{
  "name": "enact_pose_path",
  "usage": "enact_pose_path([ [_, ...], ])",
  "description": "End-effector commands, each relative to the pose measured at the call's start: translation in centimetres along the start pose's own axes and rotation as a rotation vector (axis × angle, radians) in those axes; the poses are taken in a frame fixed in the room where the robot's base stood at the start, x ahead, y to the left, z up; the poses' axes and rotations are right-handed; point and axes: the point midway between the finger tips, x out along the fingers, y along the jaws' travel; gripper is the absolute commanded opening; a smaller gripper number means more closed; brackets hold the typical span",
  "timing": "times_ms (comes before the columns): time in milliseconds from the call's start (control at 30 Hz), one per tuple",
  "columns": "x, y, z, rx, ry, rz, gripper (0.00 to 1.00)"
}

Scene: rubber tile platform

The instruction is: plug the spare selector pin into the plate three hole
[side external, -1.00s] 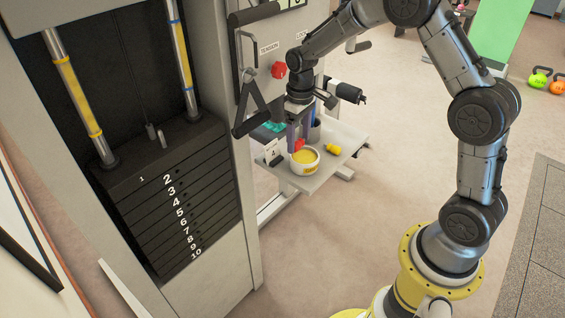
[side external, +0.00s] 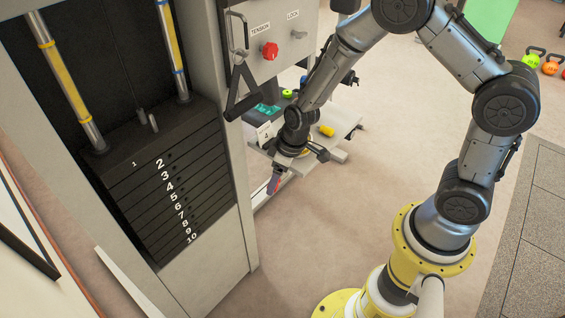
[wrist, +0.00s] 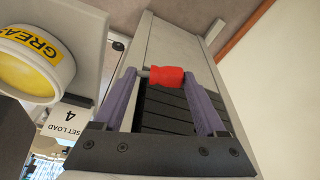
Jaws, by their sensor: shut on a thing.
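The spare selector pin shows in the wrist view as a red knob (wrist: 167,76) with a short grey piece at its left. My gripper (wrist: 160,76) is shut on it, purple fingers on either side. In the side view my gripper (side external: 274,181) points down and left, in the air in front of the tray and right of the weight stack; the red of the pin (side external: 271,188) is small there. The dark weight stack (side external: 205,160) carries white numbers, and plate three (side external: 164,175) is near its top. Its hole is too small to make out clearly. The pin is apart from the stack.
A tray (side external: 345,128) behind my gripper holds a yellow item (side external: 327,131) and a card (side external: 264,132). The wrist view shows a grease tub (wrist: 38,70) and a "SET LOAD 4" card (wrist: 66,118). A black handle (side external: 243,90) hangs beside the stack's frame.

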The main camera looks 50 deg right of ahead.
Motion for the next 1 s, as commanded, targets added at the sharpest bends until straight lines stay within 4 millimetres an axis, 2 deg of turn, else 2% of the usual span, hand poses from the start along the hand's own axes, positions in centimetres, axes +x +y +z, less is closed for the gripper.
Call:
enact_pose_path([
  [567,1.6,-3.7,-1.0,-0.261,0.221,-0.1,0.21],
  [1000,2.8,-7.3,-2.3,-0.529,0.434,-0.284,0.21],
])
